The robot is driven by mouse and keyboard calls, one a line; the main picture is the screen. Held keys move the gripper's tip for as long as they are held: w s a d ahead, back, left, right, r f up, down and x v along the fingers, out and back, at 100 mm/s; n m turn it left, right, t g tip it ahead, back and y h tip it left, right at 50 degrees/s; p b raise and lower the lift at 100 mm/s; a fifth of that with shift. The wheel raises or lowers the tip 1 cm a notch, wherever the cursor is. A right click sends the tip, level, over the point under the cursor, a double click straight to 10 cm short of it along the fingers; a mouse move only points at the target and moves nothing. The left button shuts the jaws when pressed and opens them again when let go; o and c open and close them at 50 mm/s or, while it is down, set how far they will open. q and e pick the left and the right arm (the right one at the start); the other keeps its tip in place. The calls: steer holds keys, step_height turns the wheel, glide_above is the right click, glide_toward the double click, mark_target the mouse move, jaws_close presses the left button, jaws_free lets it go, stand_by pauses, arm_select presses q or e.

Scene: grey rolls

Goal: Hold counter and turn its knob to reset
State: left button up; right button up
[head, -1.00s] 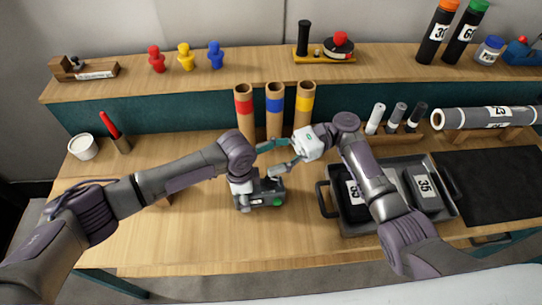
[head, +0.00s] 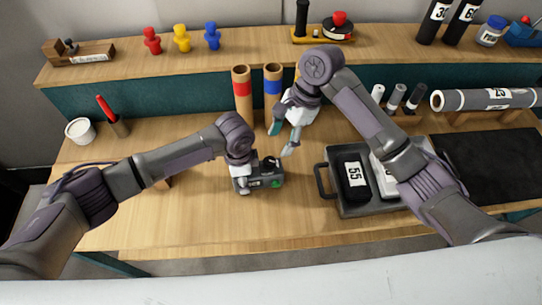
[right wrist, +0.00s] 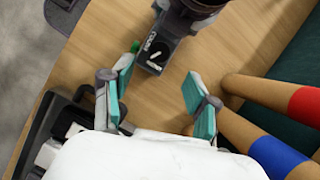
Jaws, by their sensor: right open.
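The counter (head: 266,183) is a small dark grey box on the bench top with a black knob (head: 270,162) and a green button (head: 277,184). It also shows in the right wrist view (right wrist: 153,50), lying past my fingertips. My left gripper (head: 243,182) is at the counter's left end; whether its fingers are closed on it cannot be made out. My right gripper (head: 283,142) is open and empty, pointing down, above and behind the counter's right side. Its teal finger pads stand apart in the right wrist view (right wrist: 160,78), with the counter beyond the gap.
Cardboard tubes with red (head: 242,95) and blue (head: 273,92) bands stand close behind my right gripper. A grey tray (head: 350,208) with numbered black and white items stands to the right. The bench front and left are mostly clear.

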mark_target(270, 160)
steer(key=x, duration=0.7)
steer(key=shift+a+f, duration=0.1)
steer(key=shift+f, duration=0.15)
